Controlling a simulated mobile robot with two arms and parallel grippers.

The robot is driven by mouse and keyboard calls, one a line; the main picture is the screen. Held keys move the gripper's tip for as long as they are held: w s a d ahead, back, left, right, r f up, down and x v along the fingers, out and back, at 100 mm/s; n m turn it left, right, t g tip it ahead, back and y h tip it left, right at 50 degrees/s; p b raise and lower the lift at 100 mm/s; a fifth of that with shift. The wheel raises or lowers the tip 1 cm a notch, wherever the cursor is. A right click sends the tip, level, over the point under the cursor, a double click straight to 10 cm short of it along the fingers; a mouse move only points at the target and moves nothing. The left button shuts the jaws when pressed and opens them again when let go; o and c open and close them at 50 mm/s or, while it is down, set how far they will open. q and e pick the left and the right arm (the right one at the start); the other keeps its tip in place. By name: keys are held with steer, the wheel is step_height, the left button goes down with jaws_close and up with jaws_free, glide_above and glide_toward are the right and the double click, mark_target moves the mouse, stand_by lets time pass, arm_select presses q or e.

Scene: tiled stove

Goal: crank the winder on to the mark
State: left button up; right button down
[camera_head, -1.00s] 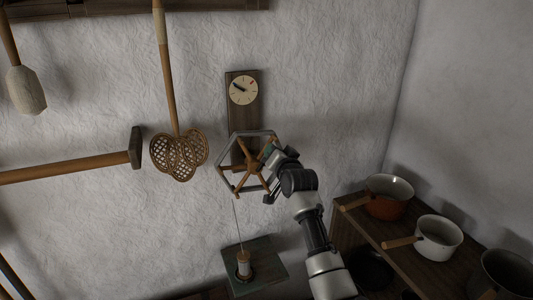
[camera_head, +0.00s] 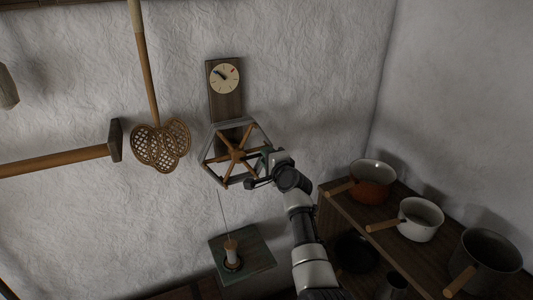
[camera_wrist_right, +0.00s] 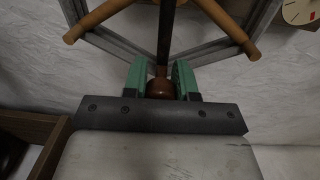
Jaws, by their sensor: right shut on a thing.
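The winder (camera_head: 237,155) is a six-sided grey reel with wooden spokes, mounted on a dark wall board. Above it is a pale round dial (camera_head: 225,79) with a black pointer toward the upper left; a small reddish mark sits at its upper right. My right gripper (camera_head: 266,160) is at the right side of the reel. In the right wrist view its green fingers (camera_wrist_right: 160,80) are shut on the brown crank knob (camera_wrist_right: 160,89), partly hidden between them. A thin thread rises from a spool (camera_head: 231,250) toward the reel. My left gripper is not in view.
A wooden shelf (camera_head: 397,251) at the right holds an orange pot (camera_head: 372,184), a white pot (camera_head: 421,220) and a dark pot (camera_head: 487,258). The spool stands on a small green-topped ledge (camera_head: 260,255).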

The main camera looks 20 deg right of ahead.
steer(key=shift+a+f+m, duration=0.1)
steer(key=shift+f+m, duration=0.75)
steer(key=shift+m, duration=0.25)
steer(key=c, duration=0.9)
jaws_free()
steer(key=s+b, duration=0.1)
steer(key=s, duration=0.9)
steer(key=shift+s+d+r, duration=0.2)
steer(key=shift+s+d, duration=0.05)
steer(key=shift+s, duration=0.15)
